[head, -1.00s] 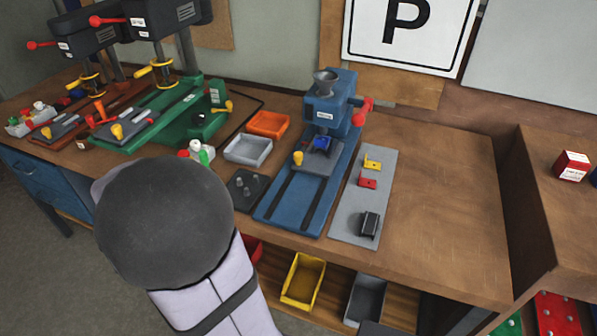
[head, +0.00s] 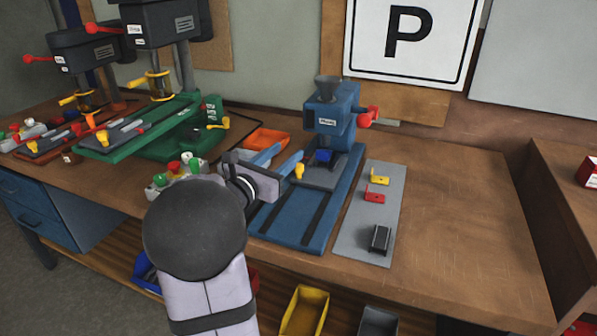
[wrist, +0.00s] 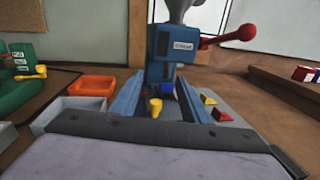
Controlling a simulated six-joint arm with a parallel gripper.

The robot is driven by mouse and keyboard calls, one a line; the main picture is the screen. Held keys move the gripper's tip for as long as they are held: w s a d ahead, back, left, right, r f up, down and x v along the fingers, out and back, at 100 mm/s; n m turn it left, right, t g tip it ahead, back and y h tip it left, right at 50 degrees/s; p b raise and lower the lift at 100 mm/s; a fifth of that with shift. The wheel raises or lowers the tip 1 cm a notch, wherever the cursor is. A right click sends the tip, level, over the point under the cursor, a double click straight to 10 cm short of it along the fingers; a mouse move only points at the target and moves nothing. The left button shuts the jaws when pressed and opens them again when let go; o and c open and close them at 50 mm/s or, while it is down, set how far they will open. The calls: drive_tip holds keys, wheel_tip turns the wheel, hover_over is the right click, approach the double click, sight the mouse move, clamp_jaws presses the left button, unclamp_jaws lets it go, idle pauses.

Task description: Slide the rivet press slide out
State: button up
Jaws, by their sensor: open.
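The blue rivet press (head: 328,118) stands on the bench with a rail base in front of it. Its slide (head: 325,177) is a grey plate under the press head, carrying a blue part (head: 323,156). A yellow knob (head: 299,170) stands at the slide's near left end. My gripper (head: 292,150) is open, its two blue fingers pointing toward the press just left of and near the knob. In the wrist view, the knob (wrist: 155,107) appears between the two spread fingers (wrist: 160,78). No contact shows. The slide's far end is hidden under the press head.
A grey strip (head: 352,240) with yellow, red and dark brackets lies right of the press. An orange tray (head: 268,139) and a grey tray (wrist: 75,112) lie left of it. Green (head: 150,130) and dark drill presses stand farther left. The bench's right part is clear.

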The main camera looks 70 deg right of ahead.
approach(296, 170)
drive_tip(key=d, duration=0.3)
drive_tip(key=shift+s+d+f, duration=0.1)
drive_tip(key=shift+s+d, duration=0.25)
drive_tip(key=d, duration=0.2)
drive_tip(key=d+p, duration=0.1)
drive_tip(key=d, duration=0.2)
drive_tip(key=s+d, duration=0.1)
drive_tip(key=d, duration=0.1)
drive_tip(key=shift+s+d, duration=0.1)
drive_tip(key=shift+d, duration=0.15)
drive_tip(key=shift+a, duration=0.1)
clamp_jaws()
